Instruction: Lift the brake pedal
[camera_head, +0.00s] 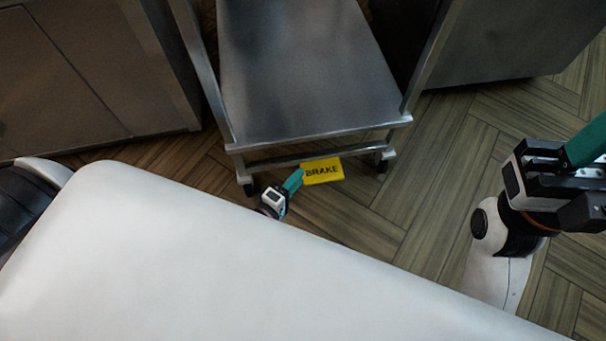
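The brake pedal (323,171) is a yellow plate marked BRAKE, low at the front end of a metal cart (315,75). My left gripper (294,182) is down at the pedal's left edge, its green finger touching or very near it. Only one finger shows clearly, so its opening cannot be told. The rest of the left arm is mostly hidden behind my white body. My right gripper (587,150) is at the right edge, away from the cart, with its green fingertip partly cut off by the frame.
A steel cabinet (80,80) stands at the left and another steel unit (510,40) at the upper right. The cart's wheels (382,166) rest on the wood-pattern floor (425,190). The floor right of the pedal is clear.

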